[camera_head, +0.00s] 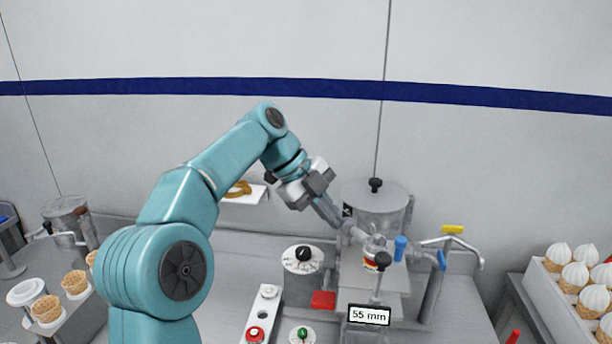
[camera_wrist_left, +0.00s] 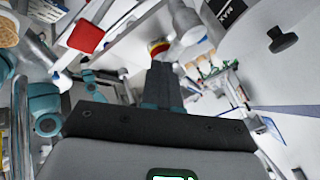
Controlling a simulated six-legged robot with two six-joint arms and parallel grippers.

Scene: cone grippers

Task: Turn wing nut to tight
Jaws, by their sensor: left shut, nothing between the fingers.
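My left gripper (camera_head: 333,220) is shut and empty, its fingertips beside the left side of the steel machine. In the left wrist view its closed fingers (camera_wrist_left: 162,82) point toward a red and yellow banded collar (camera_wrist_left: 159,48). The collar (camera_head: 376,260) also shows in the head view, on the machine's front fitting, with a blue knob (camera_head: 400,247) to its right. I cannot tell for certain which part is the wing nut. Whether the fingertips touch the fitting is unclear. My right gripper is not in view.
A steel hopper (camera_head: 376,212) with a black lid knob (camera_head: 375,186) stands behind the fitting. A sign reading 55 mm (camera_head: 369,315) stands in front. A box of topped cones (camera_head: 572,283) is at right.

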